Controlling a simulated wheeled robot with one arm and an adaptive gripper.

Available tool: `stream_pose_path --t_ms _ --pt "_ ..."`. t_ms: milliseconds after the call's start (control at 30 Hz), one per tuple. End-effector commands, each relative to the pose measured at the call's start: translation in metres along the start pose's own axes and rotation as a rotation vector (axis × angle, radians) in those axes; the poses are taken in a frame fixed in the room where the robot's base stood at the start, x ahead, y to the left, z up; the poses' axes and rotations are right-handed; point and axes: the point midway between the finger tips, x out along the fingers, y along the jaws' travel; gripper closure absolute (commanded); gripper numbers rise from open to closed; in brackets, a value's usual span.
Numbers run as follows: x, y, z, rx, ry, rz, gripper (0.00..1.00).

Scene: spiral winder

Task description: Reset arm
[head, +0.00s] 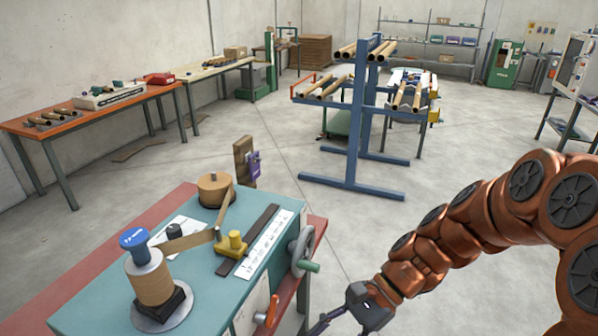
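My arm, in copper-brown segments with dark discs, enters the head view from the right edge and reaches down and left. My gripper (322,328), dark grey, is at the bottom edge of the head view, to the right of the teal winder table. Its fingers run partly out of the frame, so I cannot tell whether they are open or shut. I see no object held in it. The gripper appears close to the table's side, near the orange lever (267,314); I cannot tell the exact gap.
The teal winder table (215,290) carries a blue-topped spool (151,280), a brown roll (214,188), a yellow block (232,244) and a side handwheel (301,251). A blue rack (355,140) with tubes stands behind. An orange bench (15,128) is at left. Open floor lies between.

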Motion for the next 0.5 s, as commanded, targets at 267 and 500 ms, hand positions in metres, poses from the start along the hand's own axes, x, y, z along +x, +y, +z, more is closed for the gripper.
stream_pose_path --t_ms 267,500 --pt "-0.004 0.053 0.011 -0.288 0.208 0.176 0.49" --pt "-0.020 0.095 0.011 -0.510 0.376 0.333 0.49"
